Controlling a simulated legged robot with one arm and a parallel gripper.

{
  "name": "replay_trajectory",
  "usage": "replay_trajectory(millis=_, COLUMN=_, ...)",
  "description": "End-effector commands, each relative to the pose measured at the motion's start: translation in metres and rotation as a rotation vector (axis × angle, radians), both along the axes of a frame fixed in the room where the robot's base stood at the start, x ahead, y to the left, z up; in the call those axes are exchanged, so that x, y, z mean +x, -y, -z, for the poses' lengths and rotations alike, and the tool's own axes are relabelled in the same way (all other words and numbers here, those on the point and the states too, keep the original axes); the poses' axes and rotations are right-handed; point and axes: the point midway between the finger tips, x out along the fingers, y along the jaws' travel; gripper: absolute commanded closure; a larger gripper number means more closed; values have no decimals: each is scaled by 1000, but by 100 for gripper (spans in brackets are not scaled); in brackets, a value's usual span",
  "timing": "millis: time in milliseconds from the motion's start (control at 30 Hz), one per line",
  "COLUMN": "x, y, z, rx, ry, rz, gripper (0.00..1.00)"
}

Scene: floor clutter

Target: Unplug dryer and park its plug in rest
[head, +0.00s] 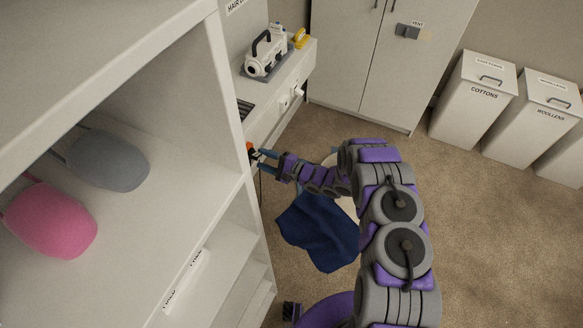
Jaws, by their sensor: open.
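My gripper (263,160) reaches left to the shelf unit's right edge, its blue fingers apart. A small orange-red piece (250,149) with dark parts is at the fingertips, partly hidden by the shelf edge. It may be the plug, but I cannot tell, nor whether the fingers touch it. A thin dark cord (261,187) hangs below it. A white appliance with a black handle (265,52) sits on a grey tray on the white counter, under a partly cut-off "HAIR" label. I cannot tell whether it is the dryer. White fittings (284,104) stick out of the counter front. I cannot identify the plug rest.
The white shelf unit (232,120) blocks the left, with pink (50,222) and grey (110,160) rounded items inside. A blue cloth (318,232) lies below my arm. A cabinet (375,60) and labelled bins (472,100) stand behind. Carpet at right is clear.

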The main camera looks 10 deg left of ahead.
Motion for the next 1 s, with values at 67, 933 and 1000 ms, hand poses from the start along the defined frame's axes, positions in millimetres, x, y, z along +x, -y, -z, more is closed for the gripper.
replay_trajectory(millis=67, x=-4, y=18, z=-1, rx=0, ry=-3, rz=5, gripper=51)
replay_trajectory(millis=933, x=-48, y=142, z=1, rx=-3, ry=-1, rz=1, gripper=51)
replay_trajectory(millis=1000, x=-48, y=143, z=1, rx=-3, ry=-1, rz=1, gripper=51)
